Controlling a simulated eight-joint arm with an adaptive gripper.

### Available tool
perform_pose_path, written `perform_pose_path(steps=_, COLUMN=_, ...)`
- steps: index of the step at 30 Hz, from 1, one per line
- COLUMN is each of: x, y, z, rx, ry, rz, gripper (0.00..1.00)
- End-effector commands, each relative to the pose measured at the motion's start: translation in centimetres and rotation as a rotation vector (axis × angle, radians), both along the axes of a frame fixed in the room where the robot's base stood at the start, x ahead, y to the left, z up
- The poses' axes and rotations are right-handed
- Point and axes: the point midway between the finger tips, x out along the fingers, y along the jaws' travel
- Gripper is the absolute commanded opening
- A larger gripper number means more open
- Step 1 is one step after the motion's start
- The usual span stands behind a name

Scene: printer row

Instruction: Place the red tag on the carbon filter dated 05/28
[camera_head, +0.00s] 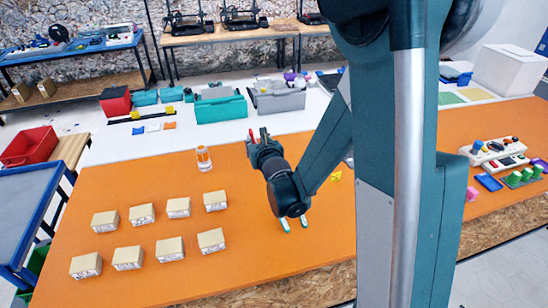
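Several tan boxes with white printed labels stand in two rows at the left of the orange table; one is the front left box (86,266), another the back right box (215,200). They look like the carbon filters, but their dates are too small to read. No separate red tag is clear elsewhere.
An orange-and-white bottle (203,158) stands behind the boxes. White, blue (153,128) and orange flat pieces lie farther back, near a teal bin (220,106) and a grey bin (278,98). My arm hides much of the right side. The table's front middle is clear.

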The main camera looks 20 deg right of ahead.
Motion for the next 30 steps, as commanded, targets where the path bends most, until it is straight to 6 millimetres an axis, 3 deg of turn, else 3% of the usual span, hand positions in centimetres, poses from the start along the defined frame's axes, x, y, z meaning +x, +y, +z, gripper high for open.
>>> perform_pose_path(steps=11, x=-2.2, y=-0.9, z=2.3, rx=0.234, ry=0.052, rz=-0.094, gripper=0.24)
perform_pose_path(steps=30, x=-10.8, y=-3.2, z=7.7, rx=0.958, ry=0.184, rz=-0.459, gripper=0.24)
